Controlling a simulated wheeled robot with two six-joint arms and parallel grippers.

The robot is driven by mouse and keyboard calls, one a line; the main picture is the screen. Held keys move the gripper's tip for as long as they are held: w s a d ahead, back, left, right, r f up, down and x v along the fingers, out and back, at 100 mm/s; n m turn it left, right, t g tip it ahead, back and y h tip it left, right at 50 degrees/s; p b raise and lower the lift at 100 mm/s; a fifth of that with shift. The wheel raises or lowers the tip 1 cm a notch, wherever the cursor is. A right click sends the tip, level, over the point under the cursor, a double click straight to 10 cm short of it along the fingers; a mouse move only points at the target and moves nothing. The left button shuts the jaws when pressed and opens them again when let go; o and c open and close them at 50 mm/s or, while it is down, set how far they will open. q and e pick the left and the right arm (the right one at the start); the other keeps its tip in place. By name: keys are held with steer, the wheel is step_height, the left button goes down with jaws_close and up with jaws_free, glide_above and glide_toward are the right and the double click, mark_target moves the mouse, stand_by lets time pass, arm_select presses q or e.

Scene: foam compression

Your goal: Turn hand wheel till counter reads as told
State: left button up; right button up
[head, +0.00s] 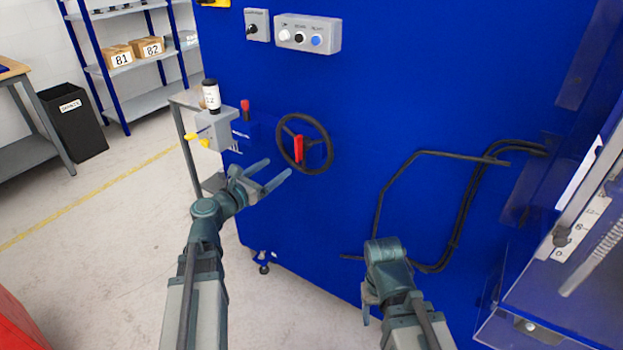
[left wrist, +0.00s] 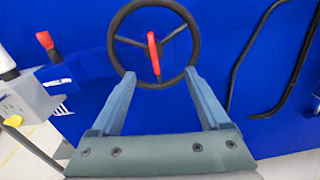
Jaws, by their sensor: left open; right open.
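The hand wheel (head: 284,160) is a black ring with spokes and a red handle (head: 298,149), mounted on the front of the blue machine. It also shows at the top of the left wrist view (left wrist: 117,57), with its red handle (left wrist: 153,54) upright near the centre. My left gripper (head: 275,174) is open and empty, just below and left of the wheel. In the left wrist view its two fingers (left wrist: 163,80) point at the lower rim; I cannot tell whether they touch it. My right gripper (head: 367,305) is low in front of the machine, partly hidden by its arm. I see no readable counter.
A grey box with yellow levers (head: 215,128) and a dark-capped bottle (head: 211,97) stand left of the wheel, beside a red-topped lever (head: 245,106). A button panel (head: 308,35) sits above. Black cables (head: 467,195) run at right. Open floor (head: 110,230) lies at left.

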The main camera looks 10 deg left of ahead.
mark_target(296, 149)
arm_select(q)
steer(key=shift+n+t, duration=0.3)
steer(key=shift+n, duration=0.3)
steer(key=x, duration=0.8)
steer(key=a+x, duration=0.1)
steer(key=x, duration=0.4)
steer(key=shift+w+f, duration=0.15)
steer(key=shift+w, duration=0.1)
jaws_close()
stand_by(0.6)
